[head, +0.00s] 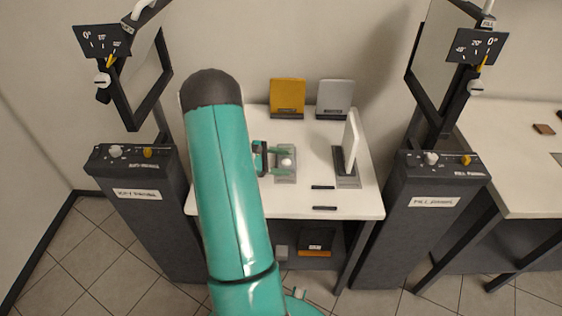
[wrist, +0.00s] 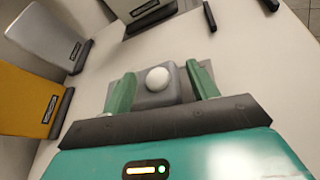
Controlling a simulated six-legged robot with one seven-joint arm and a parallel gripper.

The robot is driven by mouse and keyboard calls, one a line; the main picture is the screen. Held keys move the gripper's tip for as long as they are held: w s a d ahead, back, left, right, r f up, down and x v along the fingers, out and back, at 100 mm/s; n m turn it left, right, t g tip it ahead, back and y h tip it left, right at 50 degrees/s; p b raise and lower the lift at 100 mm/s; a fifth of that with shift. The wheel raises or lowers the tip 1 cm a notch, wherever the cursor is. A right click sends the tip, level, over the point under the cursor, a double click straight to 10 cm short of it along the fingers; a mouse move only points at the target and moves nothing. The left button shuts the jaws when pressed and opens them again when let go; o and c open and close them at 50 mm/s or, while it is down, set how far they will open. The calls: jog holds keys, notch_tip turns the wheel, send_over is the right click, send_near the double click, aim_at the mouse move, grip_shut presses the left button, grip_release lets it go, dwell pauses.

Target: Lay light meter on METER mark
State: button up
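The light meter, a small grey block with a white dome (head: 287,162), sits on a flat grey plate on the white table. In the wrist view the light meter (wrist: 157,80) is between my gripper's two green fingers. My gripper (head: 277,164) reaches in from the left; it also shows in the wrist view (wrist: 162,88). Its fingers stand apart on both sides of the block, with a narrow gap at the right finger; contact at the left finger is unclear. I cannot read any METER lettering. Two short dark strips (head: 323,187) (head: 325,208) lie on the tabletop nearer the front.
A white upright panel on a grey base (head: 348,181) stands right of the meter. A yellow panel (head: 287,97) and a grey panel (head: 334,97) stand at the back. Dark labelled pedestals (head: 137,192) (head: 435,202) flank the table (head: 345,205). Its front right is mostly clear.

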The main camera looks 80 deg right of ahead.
jog(key=shift+r, duration=0.2)
jog(key=v, duration=1.2)
